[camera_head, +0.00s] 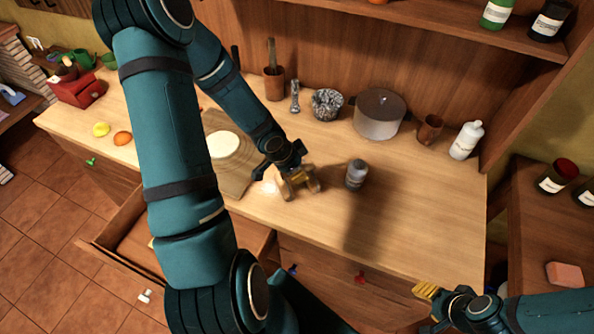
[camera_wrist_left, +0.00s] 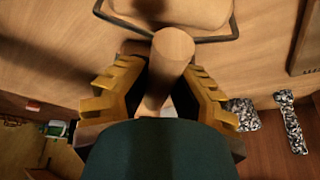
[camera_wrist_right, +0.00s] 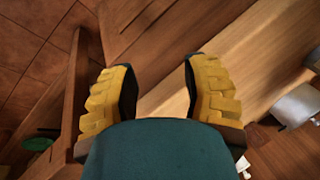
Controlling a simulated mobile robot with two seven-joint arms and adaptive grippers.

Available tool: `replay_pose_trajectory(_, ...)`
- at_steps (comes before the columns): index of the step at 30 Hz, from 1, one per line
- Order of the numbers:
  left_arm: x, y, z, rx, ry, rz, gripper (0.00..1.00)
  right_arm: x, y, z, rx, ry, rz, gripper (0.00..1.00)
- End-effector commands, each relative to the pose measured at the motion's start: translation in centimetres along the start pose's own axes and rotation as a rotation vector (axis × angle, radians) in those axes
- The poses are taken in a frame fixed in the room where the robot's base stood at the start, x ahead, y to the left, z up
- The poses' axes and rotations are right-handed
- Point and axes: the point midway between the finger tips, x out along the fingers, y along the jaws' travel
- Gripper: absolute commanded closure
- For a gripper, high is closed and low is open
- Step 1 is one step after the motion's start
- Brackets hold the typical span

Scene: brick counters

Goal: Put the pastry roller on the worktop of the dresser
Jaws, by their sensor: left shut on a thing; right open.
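The pastry roller (camera_wrist_left: 174,52), a pale wooden cylinder, is between the yellow fingers of my left gripper (camera_wrist_left: 160,95), which is shut on it. In the head view, my left gripper (camera_head: 299,183) is low over the front middle of the dresser's worktop (camera_head: 420,205). The roller is mostly hidden there by the gripper, and I cannot tell whether it touches the wood. My right gripper (camera_head: 428,291) is open and empty off the worktop's front right corner; its spread fingers also show in the right wrist view (camera_wrist_right: 160,90).
A grey jar (camera_head: 356,174) stands just right of my left gripper. A board (camera_head: 233,178) with a pale round piece lies to its left. A pot (camera_head: 380,114), cup (camera_head: 430,128) and white bottle (camera_head: 466,140) stand behind. A drawer (camera_head: 107,252) is open below. The right front worktop is clear.

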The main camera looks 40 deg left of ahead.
Motion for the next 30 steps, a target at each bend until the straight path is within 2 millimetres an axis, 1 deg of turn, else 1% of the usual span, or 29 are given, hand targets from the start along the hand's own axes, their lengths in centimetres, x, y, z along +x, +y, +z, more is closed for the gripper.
replay_pose_trajectory(1, 0.5, 0.5, 0.9, -0.008, -0.021, 0.015, 0.65, 0.1, 0.0, 0.0, 0.000, 0.000, 0.000, 0.53)
replay_pose_trajectory(2, 0.5, 0.5, 1.0, -0.008, -0.022, 0.016, 0.55, 0.1, 0.0, 0.0, 0.000, 0.000, 0.000, 0.53)
replay_pose_trajectory(14, 0.3, 0.6, 1.1, -0.012, -0.026, 0.019, 0.55, -0.1, 0.0, 0.0, 0.000, 0.000, 0.000, 0.53)
replay_pose_trajectory(17, -0.4, 0.6, 0.8, -0.011, -0.026, 0.019, 0.55, -0.8, -0.2, -0.1, 0.000, 0.000, -0.001, 0.53)
replay_pose_trajectory(19, -1.2, 0.6, 0.5, -0.011, -0.025, 0.018, 0.55, -1.6, -0.5, -0.2, 0.000, 0.000, -0.002, 0.53)
replay_pose_trajectory(24, -4.2, 0.4, 0.2, -0.011, -0.018, 0.013, 0.55, -3.6, -1.3, -0.5, -0.002, -0.001, -0.005, 0.53)
replay_pose_trajectory(28, -6.0, 0.2, 0.2, -0.011, -0.016, 0.010, 0.55, -4.5, -1.6, -0.6, -0.004, -0.003, -0.005, 0.53)
replay_pose_trajectory(30, -6.2, 0.2, 0.2, -0.010, -0.013, 0.010, 0.55, -4.2, -1.5, -0.6, -0.004, -0.003, -0.005, 0.53)
